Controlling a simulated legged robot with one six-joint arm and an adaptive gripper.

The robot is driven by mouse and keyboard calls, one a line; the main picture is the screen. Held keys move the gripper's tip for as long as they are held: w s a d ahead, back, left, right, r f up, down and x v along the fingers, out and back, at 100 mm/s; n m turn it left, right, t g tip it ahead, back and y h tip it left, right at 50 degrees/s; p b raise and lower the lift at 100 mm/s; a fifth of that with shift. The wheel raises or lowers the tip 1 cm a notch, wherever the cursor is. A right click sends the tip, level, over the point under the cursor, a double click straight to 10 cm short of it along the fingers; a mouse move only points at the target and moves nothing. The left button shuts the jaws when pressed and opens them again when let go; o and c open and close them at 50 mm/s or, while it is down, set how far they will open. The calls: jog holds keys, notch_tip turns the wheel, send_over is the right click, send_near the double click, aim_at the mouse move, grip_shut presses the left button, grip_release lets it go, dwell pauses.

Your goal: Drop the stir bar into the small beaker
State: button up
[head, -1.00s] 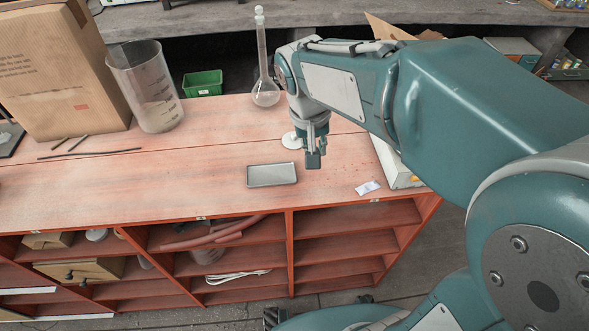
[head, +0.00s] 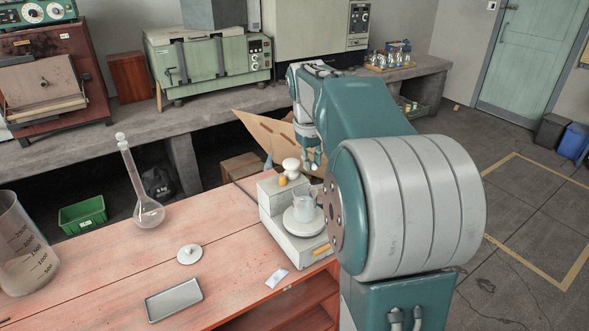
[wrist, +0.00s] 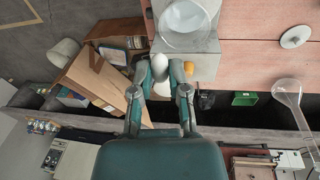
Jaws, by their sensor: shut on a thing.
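The small beaker (head: 305,205) is clear and stands upright on the round white pan of a pale bench balance (head: 300,243). It also shows at the top of the wrist view (wrist: 188,22). My gripper (head: 313,160) is above and behind the beaker in the head view, apart from it. In the wrist view its fingertips (wrist: 160,68) are closed around a small white rounded thing, which I take to be the stir bar (wrist: 160,66).
A metal tray (head: 174,300), a white disc (head: 189,254), a packet (head: 277,277), a long-necked flask (head: 148,212) and a large beaker (head: 22,250) stand left on the bench.

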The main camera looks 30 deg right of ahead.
jog(key=shift+a+f, duration=0.1)
jog(key=shift+f, duration=2.8)
jog(key=o, duration=0.8)
jog(key=shift+r, duration=0.1)
jog(key=r, duration=0.4)
jog(key=a+r, duration=0.1)
jog(key=r, duration=0.2)
jog(key=s+r, duration=0.1)
jog(key=r, duration=0.3)
jog(key=shift+a+r, duration=0.3)
jog(key=shift+a, duration=0.1)
jog(key=shift+a, duration=0.1)
